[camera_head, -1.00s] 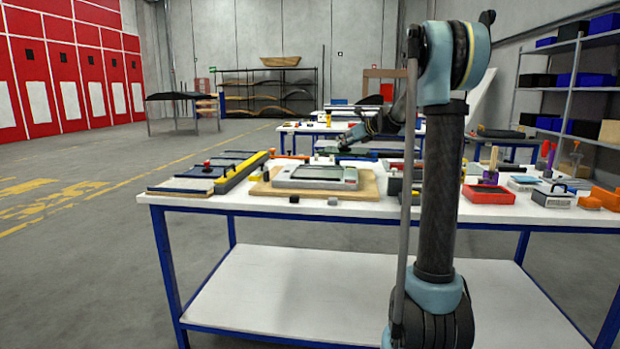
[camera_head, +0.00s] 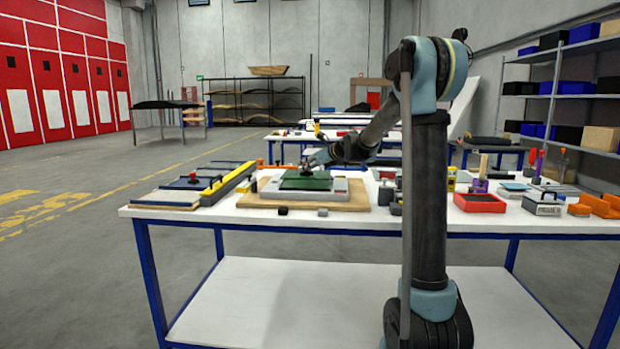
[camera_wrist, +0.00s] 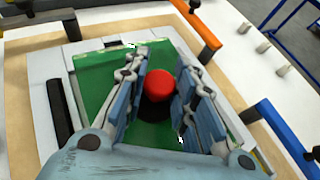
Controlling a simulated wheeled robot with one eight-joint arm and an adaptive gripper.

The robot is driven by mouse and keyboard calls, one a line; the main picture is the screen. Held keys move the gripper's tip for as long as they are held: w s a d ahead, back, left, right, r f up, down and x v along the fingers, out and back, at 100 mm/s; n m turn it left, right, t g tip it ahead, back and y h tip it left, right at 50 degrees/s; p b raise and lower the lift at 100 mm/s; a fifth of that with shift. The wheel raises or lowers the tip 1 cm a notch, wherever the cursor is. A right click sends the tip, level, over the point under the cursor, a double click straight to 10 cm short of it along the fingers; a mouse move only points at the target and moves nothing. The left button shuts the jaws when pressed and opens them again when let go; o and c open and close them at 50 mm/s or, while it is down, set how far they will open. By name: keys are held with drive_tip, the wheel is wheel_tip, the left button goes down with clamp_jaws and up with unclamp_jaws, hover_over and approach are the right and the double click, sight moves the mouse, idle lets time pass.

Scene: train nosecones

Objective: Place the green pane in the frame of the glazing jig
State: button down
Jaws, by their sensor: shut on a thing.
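The green pane (camera_head: 306,180) is over the grey frame of the glazing jig (camera_head: 342,189) in the head view. In the wrist view the pane (camera_wrist: 108,85) lies across the light jig frame (camera_wrist: 62,95), slightly turned against it. I cannot tell whether it hovers or touches. A red knob (camera_wrist: 159,85) on a dark round base stands on the pane. My gripper (camera_wrist: 161,92) is shut on this red-knobbed holder, its blue-padded fingers on either side. The gripper (camera_head: 308,164) also shows small in the head view. The fingers and palm hide part of the pane.
The jig sits on a wooden board (camera_head: 255,199). Left of it are a yellow-and-grey bar (camera_head: 228,184) and flat panels. A red tray (camera_head: 479,203) and small tools stand on the right. In the wrist view, orange-handled (camera_wrist: 288,138) and black-handled clamps stand near the pane.

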sight(310, 172)
drive_tip(key=shift+f, duration=2)
drive_tip(key=c, duration=1.3)
unclamp_jaws()
drive_tip(key=v, duration=1.2)
drive_tip(key=shift+s, duration=0.1)
